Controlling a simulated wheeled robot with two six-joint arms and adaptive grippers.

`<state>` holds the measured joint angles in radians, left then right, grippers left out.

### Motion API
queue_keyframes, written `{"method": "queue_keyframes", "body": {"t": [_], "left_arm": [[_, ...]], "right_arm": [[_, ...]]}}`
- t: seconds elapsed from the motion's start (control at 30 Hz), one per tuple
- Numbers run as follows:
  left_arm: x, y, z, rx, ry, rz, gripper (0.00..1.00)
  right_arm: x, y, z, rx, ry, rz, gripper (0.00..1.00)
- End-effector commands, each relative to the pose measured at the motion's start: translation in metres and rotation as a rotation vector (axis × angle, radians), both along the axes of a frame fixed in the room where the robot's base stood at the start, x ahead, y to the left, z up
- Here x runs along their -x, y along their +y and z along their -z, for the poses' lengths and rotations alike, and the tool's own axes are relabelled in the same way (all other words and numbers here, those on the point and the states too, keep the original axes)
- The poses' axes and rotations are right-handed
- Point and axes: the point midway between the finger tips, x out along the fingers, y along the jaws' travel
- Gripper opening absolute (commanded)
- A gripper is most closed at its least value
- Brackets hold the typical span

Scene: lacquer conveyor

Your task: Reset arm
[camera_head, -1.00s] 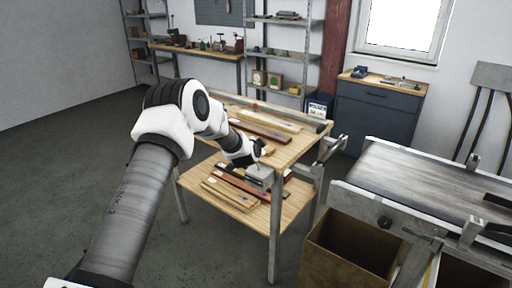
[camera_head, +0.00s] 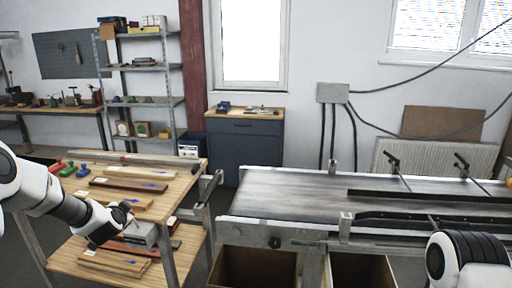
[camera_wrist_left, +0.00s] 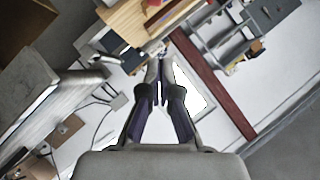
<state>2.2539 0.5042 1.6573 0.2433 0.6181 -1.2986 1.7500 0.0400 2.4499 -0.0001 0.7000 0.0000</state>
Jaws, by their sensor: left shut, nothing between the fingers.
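My left arm (camera_head: 60,205) comes in from the left in the head view, its wrist over the left side of the wooden two-level table (camera_head: 190,183). In the left wrist view the two fingers of my left gripper (camera_wrist_left: 160,66) are together and hold nothing. Part of my right arm (camera_head: 466,262) shows at the lower right of the head view; its gripper is out of the picture.
Wooden strips, such as a dark one (camera_head: 128,185), lie on both table levels. The conveyor (camera_head: 290,195) stands to the right, with open brown bins (camera_head: 252,270) below its front. A dark cabinet (camera_head: 245,143) and a metal shelf (camera_head: 143,68) stand behind.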

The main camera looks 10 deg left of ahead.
Motion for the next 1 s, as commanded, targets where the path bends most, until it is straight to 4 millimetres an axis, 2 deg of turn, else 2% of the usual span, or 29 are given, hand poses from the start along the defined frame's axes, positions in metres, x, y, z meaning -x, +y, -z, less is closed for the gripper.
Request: {"method": "queue_keyframes", "body": {"t": [0.07,0.13,0.2,0.27,0.3,0.37,0.4,0.47,0.5,0.57,0.6,0.63,0.7,0.73,0.8,0.83,1.0], "left_arm": [[0.004,-0.017,0.038,-0.021,0.068,0.032,0.0],[0.018,-0.042,0.08,-0.034,0.156,0.079,0.0],[0.044,-0.074,0.129,-0.046,0.264,0.142,0.0],[0.073,-0.1,0.168,-0.041,0.357,0.192,0.0],[0.095,-0.117,0.192,-0.026,0.415,0.217,0.0],[0.133,-0.142,0.225,0.01,0.501,0.243,0.0],[0.16,-0.157,0.245,0.039,0.557,0.252,0.0],[0.205,-0.179,0.27,0.093,0.64,0.254,0.0],[0.236,-0.192,0.284,0.133,0.696,0.245,0.0],[0.286,-0.21,0.299,0.2,0.782,0.219,0.0],[0.321,-0.221,0.305,0.25,0.839,0.186,0.0],[0.347,-0.229,0.308,0.29,0.88,0.153,0.0],[0.404,-0.243,0.304,0.393,0.961,0.039,0.0],[0.425,-0.247,0.297,0.445,0.982,-0.032,0.0],[0.448,-0.252,0.287,0.554,0.979,-0.195,0.0],[0.451,-0.253,0.286,0.589,0.967,-0.25,0.0],[0.448,-0.253,0.286,0.675,0.909,-0.399,0.0]], "right_arm": [[0.0,0.0,0.001,0.0,0.0,0.0,0.4],[0.0,0.0,0.002,0.0,0.0,0.0,0.4],[0.0,0.0,0.002,0.0,0.0,0.0,0.4],[0.0,0.0,0.003,0.0,0.0,0.0,0.4],[0.0,0.0,0.003,0.0,0.0,0.0,0.4],[0.0,0.0,0.003,0.0,0.0,0.0,0.4],[0.0,0.0,0.004,0.0,0.0,0.0,0.4],[0.0,0.0,0.004,0.0,0.0,0.0,0.4],[0.0,0.0,0.004,0.0,0.0,0.0,0.4],[0.0,0.0,0.005,0.0,0.0,0.0,0.4],[0.0,0.0,0.005,0.0,0.0,0.0,0.4],[0.0,0.0,0.005,0.0,0.0,0.0,0.4],[0.0,0.0,0.005,0.0,0.0,0.0,0.4],[0.0,0.0,0.005,0.0,0.0,0.0,0.4],[0.0,0.0,0.005,0.0,0.0,0.0,0.4],[0.0,0.0,0.005,0.0,0.0,0.0,0.4],[0.0,0.0,0.005,0.0,0.0,0.0,0.4]]}}
